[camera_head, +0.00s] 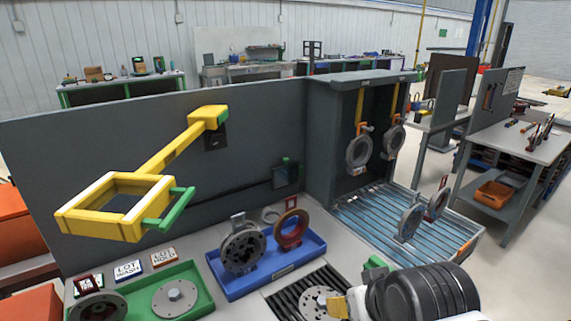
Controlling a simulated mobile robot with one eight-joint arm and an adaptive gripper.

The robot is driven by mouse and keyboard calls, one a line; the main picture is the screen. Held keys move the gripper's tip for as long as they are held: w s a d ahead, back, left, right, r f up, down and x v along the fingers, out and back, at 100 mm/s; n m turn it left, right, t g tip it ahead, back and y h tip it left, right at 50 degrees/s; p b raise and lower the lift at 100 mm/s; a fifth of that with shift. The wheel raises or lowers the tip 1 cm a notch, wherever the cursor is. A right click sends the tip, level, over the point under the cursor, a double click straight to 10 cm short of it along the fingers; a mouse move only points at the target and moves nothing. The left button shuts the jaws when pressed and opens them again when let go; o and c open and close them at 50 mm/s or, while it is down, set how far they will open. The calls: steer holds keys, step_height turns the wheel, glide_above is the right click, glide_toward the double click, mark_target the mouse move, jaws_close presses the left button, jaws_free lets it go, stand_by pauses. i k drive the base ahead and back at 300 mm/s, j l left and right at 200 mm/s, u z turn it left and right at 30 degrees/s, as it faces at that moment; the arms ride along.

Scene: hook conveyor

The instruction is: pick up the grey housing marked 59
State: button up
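Several grey round housings are in view, and I cannot read a 59 on any of them. Two hang on yellow hooks in the dark booth: one on the left (358,151) and one on the right (392,141). Two stand on the blue roller bed, a nearer one (409,222) and a farther one (437,204). A large grey housing (241,250) stands upright in the blue tray (275,277). A grey flanged part (317,302) lies on the black ribbed strip. My gripper (342,303) is beside it at the bottom, its fingers mostly hidden by my wrist.
A yellow frame (118,206) juts from the grey wall panel (60,135). Lot signs stand behind the green tray.

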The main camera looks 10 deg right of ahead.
mark_target(244, 246)
steer(key=i+l+u, duration=0.2)
steer(key=u, duration=0.2)
steer(key=i+l+u, duration=0.2)
steer(key=u, duration=0.2)
